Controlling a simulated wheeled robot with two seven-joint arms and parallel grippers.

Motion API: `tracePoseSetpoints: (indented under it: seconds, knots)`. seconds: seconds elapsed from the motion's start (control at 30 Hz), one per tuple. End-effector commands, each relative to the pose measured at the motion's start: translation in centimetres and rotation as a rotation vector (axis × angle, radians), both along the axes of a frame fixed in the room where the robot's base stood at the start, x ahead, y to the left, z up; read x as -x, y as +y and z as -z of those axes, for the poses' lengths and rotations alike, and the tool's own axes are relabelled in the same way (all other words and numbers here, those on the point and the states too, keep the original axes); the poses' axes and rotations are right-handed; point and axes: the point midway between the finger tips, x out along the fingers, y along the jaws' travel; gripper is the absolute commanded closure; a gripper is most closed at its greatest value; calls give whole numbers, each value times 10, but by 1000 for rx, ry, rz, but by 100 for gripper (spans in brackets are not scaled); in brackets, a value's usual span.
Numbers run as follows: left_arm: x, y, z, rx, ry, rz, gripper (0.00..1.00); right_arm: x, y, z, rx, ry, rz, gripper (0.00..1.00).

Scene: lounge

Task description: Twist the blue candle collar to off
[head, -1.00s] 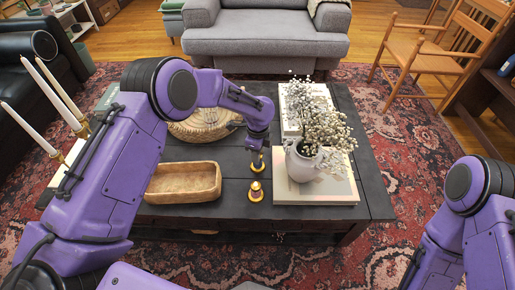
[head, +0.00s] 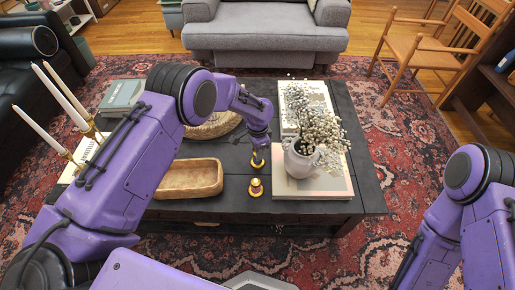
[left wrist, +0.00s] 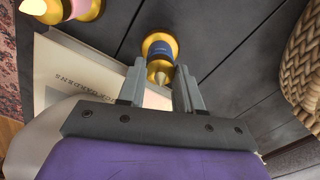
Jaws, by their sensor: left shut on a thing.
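The blue candle (left wrist: 160,47) is a small gold holder with a blue band and a pale pointed tip, standing on the dark coffee table. Its gold base (head: 258,165) shows in the head view just below my left gripper (head: 260,150). In the left wrist view the two fingers of my left gripper (left wrist: 161,72) are on either side of its gold collar, shut on it. The fingers hide part of the collar, and I cannot read its setting. A pink candle (left wrist: 65,10) in a similar gold holder (head: 255,188) stands nearer to me. My right gripper is out of view.
A wooden tray (head: 190,180) lies left of the candles. A white vase with flowers (head: 300,160) stands on a book (head: 315,187) to the right. A woven basket (left wrist: 306,60) is behind my left arm. Tall white candles (head: 62,95) stand at the far left.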

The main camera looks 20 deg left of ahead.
Motion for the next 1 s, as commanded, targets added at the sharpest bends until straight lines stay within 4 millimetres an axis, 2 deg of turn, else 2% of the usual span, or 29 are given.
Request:
tracePoseSetpoints:
  seconds: [0.63, 0.67, 0.73, 1.0]
  knots:
    - [0, 0, 0, 0, 0, -49, 96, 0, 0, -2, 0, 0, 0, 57]
    - [0, 0, 0, 0, 0, -49, 62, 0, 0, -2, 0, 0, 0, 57]
    - [0, 0, 0, 0, 0, -49, 40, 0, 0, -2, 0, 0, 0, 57]
    - [0, 0, -1, 0, 0, -49, 39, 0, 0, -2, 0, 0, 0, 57]
